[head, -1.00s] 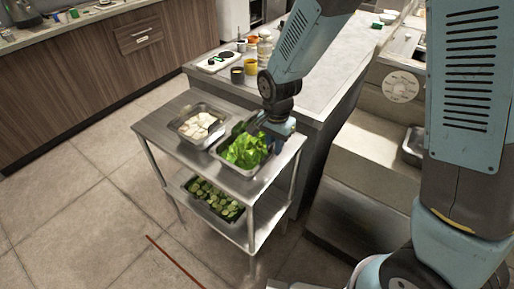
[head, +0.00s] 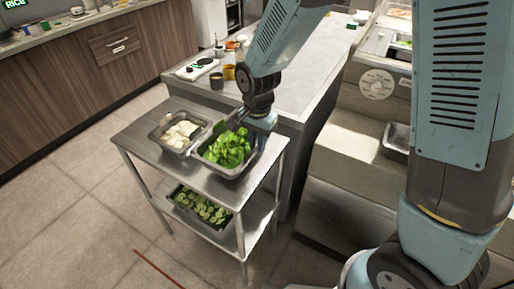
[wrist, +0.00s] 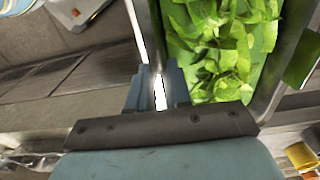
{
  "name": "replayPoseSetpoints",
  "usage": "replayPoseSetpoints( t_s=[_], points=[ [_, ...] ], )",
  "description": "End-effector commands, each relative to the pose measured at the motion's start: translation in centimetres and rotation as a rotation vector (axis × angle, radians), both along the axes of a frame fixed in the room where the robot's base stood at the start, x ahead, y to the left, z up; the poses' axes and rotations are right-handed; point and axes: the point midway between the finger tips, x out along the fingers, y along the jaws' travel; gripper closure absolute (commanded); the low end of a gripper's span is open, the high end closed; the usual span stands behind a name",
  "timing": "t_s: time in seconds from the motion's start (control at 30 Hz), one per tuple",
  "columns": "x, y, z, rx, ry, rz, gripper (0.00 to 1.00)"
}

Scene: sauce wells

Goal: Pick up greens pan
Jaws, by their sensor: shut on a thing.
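The greens pan (head: 222,172) is a metal pan full of bright green leaves (head: 228,148). It is at the right part of the steel cart's top and looks slightly raised above it. My gripper (head: 262,126) is shut on the pan's right rim in the head view; its fingertips are partly hidden there. In the wrist view, my gripper (wrist: 158,82) pinches the pan's edge, and the leaves (wrist: 215,45) fill the pan to the right of the fingers.
The steel cart (head: 140,138) also holds a pan of white pieces (head: 180,132) close to the left of the greens pan. A pan of sliced cucumbers (head: 200,206) sits on the lower shelf. A counter (head: 300,75) with cups stands behind. Floor is clear at left.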

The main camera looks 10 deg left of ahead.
Motion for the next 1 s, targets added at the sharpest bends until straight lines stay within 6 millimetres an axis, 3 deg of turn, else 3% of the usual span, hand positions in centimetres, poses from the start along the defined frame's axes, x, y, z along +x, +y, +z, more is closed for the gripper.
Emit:
replayPoseSetpoints(
  t_s=[0.43,0.7,1.0],
  points=[
    [-3.9,-3.6,6.5,0.003,-0.005,0.0,1.0],
    [-7.3,-6.7,8.4,0.003,-0.003,0.0,1.0],
    [-9.6,-8.8,9.7,0.002,-0.001,-0.001,1.0]
  ],
)
